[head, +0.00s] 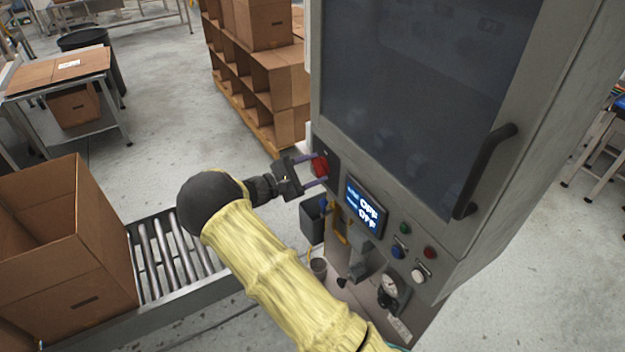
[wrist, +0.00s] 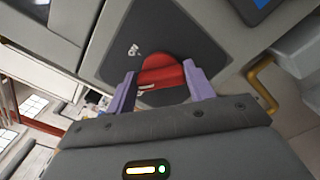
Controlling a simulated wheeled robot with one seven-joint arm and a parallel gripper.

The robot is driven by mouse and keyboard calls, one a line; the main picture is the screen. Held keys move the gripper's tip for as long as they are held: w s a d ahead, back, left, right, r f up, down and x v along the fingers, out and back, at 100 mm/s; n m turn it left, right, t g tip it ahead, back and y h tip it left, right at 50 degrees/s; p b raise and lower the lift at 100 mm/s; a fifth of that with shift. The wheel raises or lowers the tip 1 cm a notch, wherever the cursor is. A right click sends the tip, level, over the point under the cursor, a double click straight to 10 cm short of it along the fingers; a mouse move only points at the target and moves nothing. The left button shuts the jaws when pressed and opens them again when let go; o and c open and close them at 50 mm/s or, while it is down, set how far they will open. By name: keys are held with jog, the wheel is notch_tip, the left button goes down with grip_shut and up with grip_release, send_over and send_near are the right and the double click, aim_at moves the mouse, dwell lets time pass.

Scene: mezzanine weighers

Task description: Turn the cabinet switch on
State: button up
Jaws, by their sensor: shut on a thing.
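The grey cabinet (head: 450,195) stands at the right in the head view. Its red switch (head: 320,166) is a knob on a dark plate at the left end of the front panel. The switch (wrist: 161,75) also shows in the wrist view, on its dark plate (wrist: 185,35). My gripper (head: 314,170) reaches the switch from the left. Its purple fingers (wrist: 160,88) are shut on the switch, one on each side. The fingers hide part of the knob's sides.
Buttons (head: 398,251), a gauge (head: 388,285) and a dark door handle (head: 486,171) sit on the cabinet to the right of my gripper. A roller conveyor (head: 178,257) with an open carton (head: 70,262) stands at the left. Stacked cartons (head: 262,85) stand behind.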

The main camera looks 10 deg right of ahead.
jog(key=m+b, duration=0.3)
jog(key=b, duration=0.1)
jog(key=f+m+b, duration=0.1)
jog(key=m+b, duration=0.2)
jog(key=b, duration=0.1)
jog(key=m+b, duration=0.3)
jog(key=shift+r+b, duration=0.15)
jog(key=shift+b, duration=0.2)
jog(key=shift+r+m+b, duration=0.1)
jog(key=shift+m+b, duration=0.4)
jog(key=o, duration=1)
jog(key=shift+s+a, duration=0.1)
jog(key=shift+a, duration=0.05)
jog(key=b+v, duration=0.1)
jog(key=v, duration=1.6)
jog(key=shift+a+r, duration=0.1)
